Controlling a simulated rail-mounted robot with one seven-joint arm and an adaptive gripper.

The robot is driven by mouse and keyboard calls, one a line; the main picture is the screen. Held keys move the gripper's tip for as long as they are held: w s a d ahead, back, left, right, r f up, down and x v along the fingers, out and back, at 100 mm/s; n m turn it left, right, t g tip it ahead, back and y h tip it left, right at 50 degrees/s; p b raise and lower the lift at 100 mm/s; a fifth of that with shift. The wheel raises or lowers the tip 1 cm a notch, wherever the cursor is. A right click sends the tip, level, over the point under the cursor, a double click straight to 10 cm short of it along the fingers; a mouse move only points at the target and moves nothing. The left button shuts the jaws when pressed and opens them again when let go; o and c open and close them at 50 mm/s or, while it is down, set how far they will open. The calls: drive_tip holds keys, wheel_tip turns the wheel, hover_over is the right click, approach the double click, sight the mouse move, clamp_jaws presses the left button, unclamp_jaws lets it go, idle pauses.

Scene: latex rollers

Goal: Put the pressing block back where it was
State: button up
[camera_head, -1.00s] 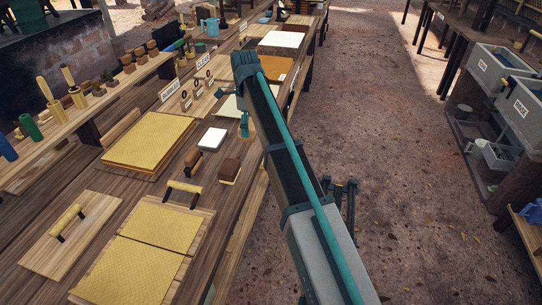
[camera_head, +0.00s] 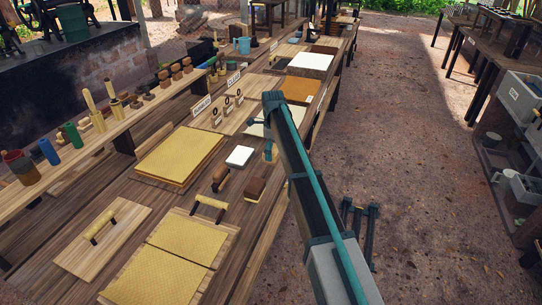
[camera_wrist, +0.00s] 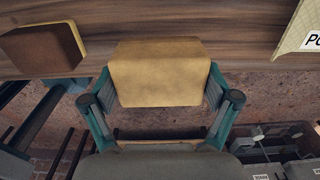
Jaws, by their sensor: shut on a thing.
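My gripper (camera_wrist: 160,100) is shut on a tan, box-shaped block (camera_wrist: 158,75), seemingly the pressing block, with one finger on each side. In the wrist view the block overlaps the bench's edge, with ground showing beneath. I cannot tell whether it touches the bench (camera_wrist: 225,25).
A white slab (camera_head: 240,156) and a dark handled tool (camera_head: 221,177) lie left of my gripper. Stacked yellow sheets (camera_head: 180,152) and a board with two yellow sheets (camera_head: 185,240) lie on the bench. The ground aisle (camera_head: 400,150) on the right is open.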

drive_tip(key=shift+w+a+f+p, duration=0.15)
drive_tip(key=shift+w+a+f, duration=0.05)
drive_tip(key=shift+w+f, duration=0.25)
drive_tip(key=shift+w+a+f+p, duration=0.2)
drive_tip(key=shift+w+f, duration=0.1)
drive_tip(key=shift+f, duration=0.15)
drive_tip(key=shift+f+p, duration=0.3)
drive_tip(key=shift+f, duration=1.35)
drive_tip(key=o, duration=0.9)
drive_tip(key=shift+f, duration=0.15)
wheel_tip(320, 180, up, 12)
drive_tip(key=b, duration=0.2)
drive_tip(key=shift+r+b, duration=0.2)
drive_tip(key=shift+b, duration=0.2)
